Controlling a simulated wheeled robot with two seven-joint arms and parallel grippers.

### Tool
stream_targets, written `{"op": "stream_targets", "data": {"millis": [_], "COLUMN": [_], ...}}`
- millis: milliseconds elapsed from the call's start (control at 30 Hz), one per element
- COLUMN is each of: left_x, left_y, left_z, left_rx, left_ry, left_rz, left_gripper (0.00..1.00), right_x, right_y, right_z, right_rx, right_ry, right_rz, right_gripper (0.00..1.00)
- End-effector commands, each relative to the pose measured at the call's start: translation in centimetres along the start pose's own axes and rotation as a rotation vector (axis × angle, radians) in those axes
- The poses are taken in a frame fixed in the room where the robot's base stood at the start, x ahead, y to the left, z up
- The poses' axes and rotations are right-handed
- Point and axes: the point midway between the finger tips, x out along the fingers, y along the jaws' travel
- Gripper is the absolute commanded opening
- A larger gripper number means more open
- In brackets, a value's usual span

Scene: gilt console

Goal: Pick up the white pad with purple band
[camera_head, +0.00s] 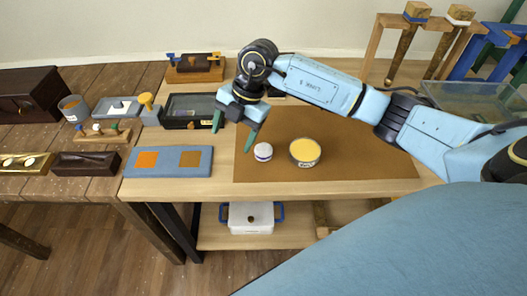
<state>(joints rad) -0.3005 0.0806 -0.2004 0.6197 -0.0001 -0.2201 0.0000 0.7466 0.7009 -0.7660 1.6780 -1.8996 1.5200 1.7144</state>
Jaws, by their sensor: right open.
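The white pad with a purple band (263,152) is a small round piece standing on the brown mat (350,165), near the mat's left side. My right gripper (233,134) is open, with its green fingertips pointing down, just up and left of the pad in the picture. One fingertip shows close to the pad, and nothing is between the fingers. I cannot tell the exact height of the fingertips above the table. My left gripper is not in view.
A round tub with a yellow top (304,151) stands right of the pad. A blue board with two orange-brown squares (168,161) lies to the left. A dark tray (190,110) sits behind. The mat's front right part is clear.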

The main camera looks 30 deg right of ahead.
Motion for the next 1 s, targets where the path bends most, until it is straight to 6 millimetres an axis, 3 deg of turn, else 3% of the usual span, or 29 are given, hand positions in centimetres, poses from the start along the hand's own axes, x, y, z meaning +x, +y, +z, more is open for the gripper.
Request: {"op": "stream_targets", "data": {"millis": [33, 100, 200, 300, 633, 1000], "left_x": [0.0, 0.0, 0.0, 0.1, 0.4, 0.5], "left_y": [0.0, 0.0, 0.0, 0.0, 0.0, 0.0], "left_z": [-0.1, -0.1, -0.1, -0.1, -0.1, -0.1], "left_rx": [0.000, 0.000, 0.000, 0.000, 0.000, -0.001], "left_ry": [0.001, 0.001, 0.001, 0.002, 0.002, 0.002], "left_rz": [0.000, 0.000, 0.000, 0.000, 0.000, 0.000], "left_gripper": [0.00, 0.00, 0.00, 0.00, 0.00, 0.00], "right_x": [-1.2, -2.5, -3.9, -4.1, 1.4, 4.8], "right_y": [-0.7, -1.8, -2.8, -3.4, -4.9, -5.7], "right_z": [2.1, 4.4, 6.4, 7.3, 9.1, 9.9], "right_rx": [0.046, 0.110, 0.174, 0.205, 0.209, 0.207], "right_ry": [-0.086, -0.184, -0.275, -0.314, -0.317, -0.314], "right_rz": [-0.055, -0.120, -0.178, -0.203, -0.208, -0.208], "right_gripper": [0.73, 0.73, 0.73, 0.73, 0.73, 0.73]}}
